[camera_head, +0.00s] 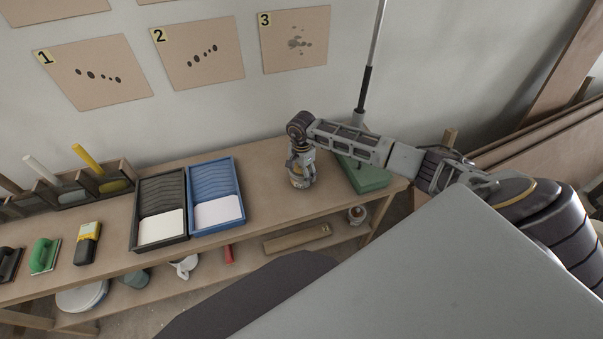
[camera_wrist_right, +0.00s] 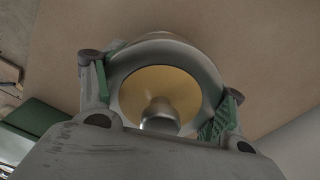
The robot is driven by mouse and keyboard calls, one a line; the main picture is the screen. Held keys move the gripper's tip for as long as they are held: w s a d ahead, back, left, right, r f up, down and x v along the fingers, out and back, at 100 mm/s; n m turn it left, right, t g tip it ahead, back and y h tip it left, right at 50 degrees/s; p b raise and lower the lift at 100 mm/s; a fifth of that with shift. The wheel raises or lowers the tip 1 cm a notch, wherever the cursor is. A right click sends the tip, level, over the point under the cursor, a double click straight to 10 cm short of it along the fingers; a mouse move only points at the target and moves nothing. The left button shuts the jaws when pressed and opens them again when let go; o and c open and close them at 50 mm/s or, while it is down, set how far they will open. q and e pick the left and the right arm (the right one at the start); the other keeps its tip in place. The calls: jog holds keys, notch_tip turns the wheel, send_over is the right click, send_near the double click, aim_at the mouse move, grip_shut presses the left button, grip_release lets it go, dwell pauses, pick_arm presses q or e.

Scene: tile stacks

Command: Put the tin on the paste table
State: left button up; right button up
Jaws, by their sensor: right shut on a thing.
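My right gripper (camera_head: 301,165) points down over the wooden bench, to the right of the blue tray. It is shut on the tin (camera_head: 299,182), which is small and partly hidden by the fingers in the head view. In the right wrist view the tin (camera_wrist_right: 188,80) shows from above as a round grey rim around a golden disc with a metal knob. Green finger pads of the gripper (camera_wrist_right: 160,105) press on both its sides. Whether the tin touches the bench is hard to tell. The bench (camera_head: 272,165) is the only table I can make out. My left gripper is not in view.
A blue tray (camera_head: 213,180) and a black tray (camera_head: 160,190) stand left of the gripper. A green block (camera_head: 368,178) lies to the right. A green float (camera_head: 45,255) and a yellow-black item (camera_head: 88,242) lie far left. A lower shelf holds a plank (camera_head: 297,238).

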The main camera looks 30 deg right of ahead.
jog(key=shift+w, duration=0.1)
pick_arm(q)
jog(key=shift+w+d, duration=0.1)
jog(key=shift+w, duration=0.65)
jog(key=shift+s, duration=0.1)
pick_arm(e)
jog(key=shift+f, duration=0.1)
jog(key=o, duration=1.6)
jog(key=shift+f, duration=0.1)
jog(key=o, duration=0.4)
jog(key=shift+o, duration=0.2)
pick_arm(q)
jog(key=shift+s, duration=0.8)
